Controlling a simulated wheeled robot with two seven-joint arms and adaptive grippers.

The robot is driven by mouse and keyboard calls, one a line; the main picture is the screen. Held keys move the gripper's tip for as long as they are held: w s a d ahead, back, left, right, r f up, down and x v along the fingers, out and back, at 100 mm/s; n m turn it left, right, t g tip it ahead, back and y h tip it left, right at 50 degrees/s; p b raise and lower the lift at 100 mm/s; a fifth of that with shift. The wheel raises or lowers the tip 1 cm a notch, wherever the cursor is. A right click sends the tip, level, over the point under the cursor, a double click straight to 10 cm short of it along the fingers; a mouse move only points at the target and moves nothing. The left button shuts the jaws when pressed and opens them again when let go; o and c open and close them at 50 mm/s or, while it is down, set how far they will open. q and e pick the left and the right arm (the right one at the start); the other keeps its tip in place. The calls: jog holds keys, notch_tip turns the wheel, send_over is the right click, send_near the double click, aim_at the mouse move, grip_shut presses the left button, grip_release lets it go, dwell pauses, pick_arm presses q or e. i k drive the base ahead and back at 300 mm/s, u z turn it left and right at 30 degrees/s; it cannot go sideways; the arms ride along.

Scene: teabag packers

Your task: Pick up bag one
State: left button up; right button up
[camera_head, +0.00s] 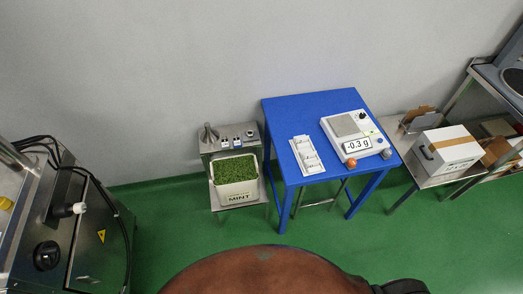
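A white tray (296,143) lies on the blue table (290,107), left of the scale. Small white bags (308,157) appear to lie in a row in the tray; their labels are too small to read, so I cannot tell which is bag one. Neither of my grippers shows in the head view.
A white scale (340,124) reading -0.3 g stands right of the tray, its plate looking empty. A green-filled MINT bin (238,193) stands left of the table. A white-and-brown box (447,148) sits on a low table to the right. A steel machine (75,235) fills the left; green floor (180,235) is open between.

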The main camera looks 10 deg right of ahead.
aim_at(311, 155)
jog(key=u, duration=0.3)
jog(key=i, duration=1.25)
jog(key=z, duration=2.1)
